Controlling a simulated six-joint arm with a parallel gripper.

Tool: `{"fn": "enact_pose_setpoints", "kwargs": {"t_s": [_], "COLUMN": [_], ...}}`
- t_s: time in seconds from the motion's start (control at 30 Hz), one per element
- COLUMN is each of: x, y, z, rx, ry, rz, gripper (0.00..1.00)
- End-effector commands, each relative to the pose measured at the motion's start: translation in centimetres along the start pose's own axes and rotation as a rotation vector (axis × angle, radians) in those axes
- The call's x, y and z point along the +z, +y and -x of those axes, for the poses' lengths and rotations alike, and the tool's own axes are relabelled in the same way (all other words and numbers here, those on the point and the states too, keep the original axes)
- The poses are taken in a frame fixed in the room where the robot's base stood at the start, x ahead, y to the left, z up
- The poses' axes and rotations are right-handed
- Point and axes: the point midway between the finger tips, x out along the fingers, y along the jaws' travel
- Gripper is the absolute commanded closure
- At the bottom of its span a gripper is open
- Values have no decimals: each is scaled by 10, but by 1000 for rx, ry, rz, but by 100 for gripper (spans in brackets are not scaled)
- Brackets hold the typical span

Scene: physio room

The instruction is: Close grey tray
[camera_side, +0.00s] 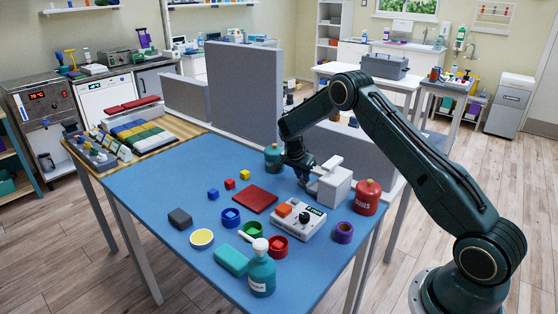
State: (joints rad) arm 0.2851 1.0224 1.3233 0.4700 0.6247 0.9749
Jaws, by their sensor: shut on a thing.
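A small light-grey box-like unit (336,190), which I take to be the grey tray, stands near the right edge of the blue table. A pale flat piece (324,164) sticks out at its upper left. My gripper (304,178) is low over the table at the unit's left side. Its jaws are shut on a part at this side, seemingly the tray's. The jaws partly hide the spot they hold, and how far the tray is open cannot be told.
A red canister (367,198) stands close to the right of the unit, and a green canister (273,157) stands left of my gripper. A white device with knobs (299,219) and a dark red pad (255,200) lie in front. Grey partition panels (243,95) rise behind.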

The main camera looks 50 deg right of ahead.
Motion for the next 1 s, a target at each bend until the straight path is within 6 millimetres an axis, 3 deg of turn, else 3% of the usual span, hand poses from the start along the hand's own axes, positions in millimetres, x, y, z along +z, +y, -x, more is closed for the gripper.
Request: {"fn": "enact_pose_setpoints", "kwargs": {"t_s": [0.07,0.1,0.2,0.67,1.0], "x": [-1,-1,-1,0,0], "y": [-1,-1,-1,-1,-1], "z": [1,1,1,5,42], "rx": [-2,-2,-2,-1,-3], "ry": [0,0,0,0,1], "rz": [-3,-3,-2,0,0], "gripper": [100,80,60,60,60]}}
